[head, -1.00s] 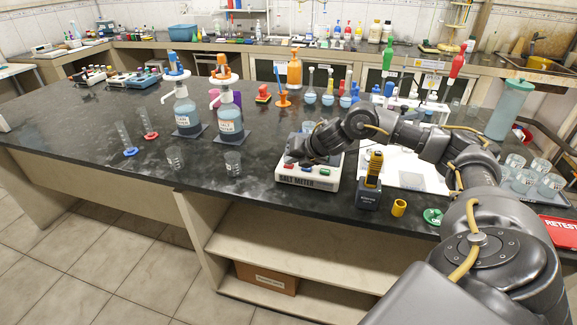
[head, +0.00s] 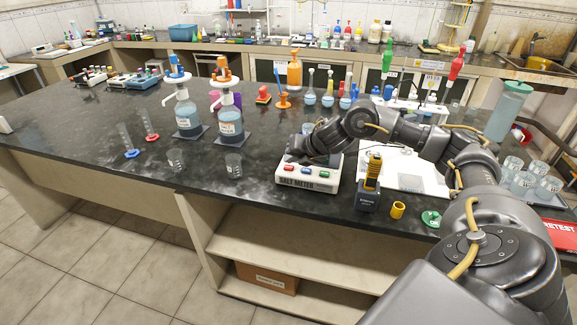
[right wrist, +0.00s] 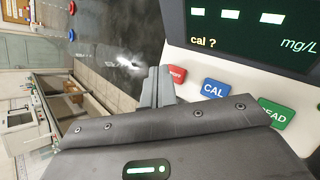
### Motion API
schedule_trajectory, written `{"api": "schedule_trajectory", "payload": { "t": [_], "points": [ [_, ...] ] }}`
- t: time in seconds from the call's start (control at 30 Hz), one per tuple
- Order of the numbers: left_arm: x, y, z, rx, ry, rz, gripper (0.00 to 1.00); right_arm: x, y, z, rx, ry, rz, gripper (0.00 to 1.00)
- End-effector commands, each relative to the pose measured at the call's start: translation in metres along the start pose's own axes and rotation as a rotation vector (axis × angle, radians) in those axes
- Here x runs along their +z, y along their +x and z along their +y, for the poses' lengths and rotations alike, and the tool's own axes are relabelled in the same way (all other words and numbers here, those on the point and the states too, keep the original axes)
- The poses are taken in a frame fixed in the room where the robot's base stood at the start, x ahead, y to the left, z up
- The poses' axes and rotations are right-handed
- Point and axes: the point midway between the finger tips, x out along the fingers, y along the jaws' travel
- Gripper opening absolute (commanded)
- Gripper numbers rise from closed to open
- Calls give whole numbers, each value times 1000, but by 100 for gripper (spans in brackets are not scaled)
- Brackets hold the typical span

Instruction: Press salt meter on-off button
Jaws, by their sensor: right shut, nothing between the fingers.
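The salt meter (head: 311,186) is a white box on the near edge of the dark bench, with a red button (head: 289,168), a blue button (head: 305,171) and a green button (head: 323,174). In the right wrist view its dark screen (right wrist: 255,30) is lit, showing dashes, "cal ?" and "mg/L". There the red button (right wrist: 176,74) is partly hidden behind the fingers; the blue one (right wrist: 213,91) reads CAL, the green one (right wrist: 275,114) READ. My right gripper (right wrist: 157,86) is shut and empty, its tips beside the red button; contact cannot be told. My left gripper is out of view.
A yellow and black handheld device (head: 370,182) stands just right of the meter, with a small yellow cup (head: 398,210) beyond it. Two beakers (head: 233,164) and dispenser bottles (head: 229,122) stand to the left. The bench between them and the meter is clear.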

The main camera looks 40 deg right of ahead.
Motion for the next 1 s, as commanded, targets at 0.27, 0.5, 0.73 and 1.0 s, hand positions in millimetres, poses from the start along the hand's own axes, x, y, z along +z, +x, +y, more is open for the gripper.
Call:
{"api": "schedule_trajectory", "payload": {
  "t": [0.27,0.5,0.73,1.0],
  "points": [
    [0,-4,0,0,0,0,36,2,-3,2,1,0,-1,0],
    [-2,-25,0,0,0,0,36,14,-19,14,1,0,-1,0],
    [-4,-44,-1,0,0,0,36,25,-34,25,0,0,0,0],
    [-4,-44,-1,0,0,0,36,25,-34,25,0,0,0,0]
  ]
}}
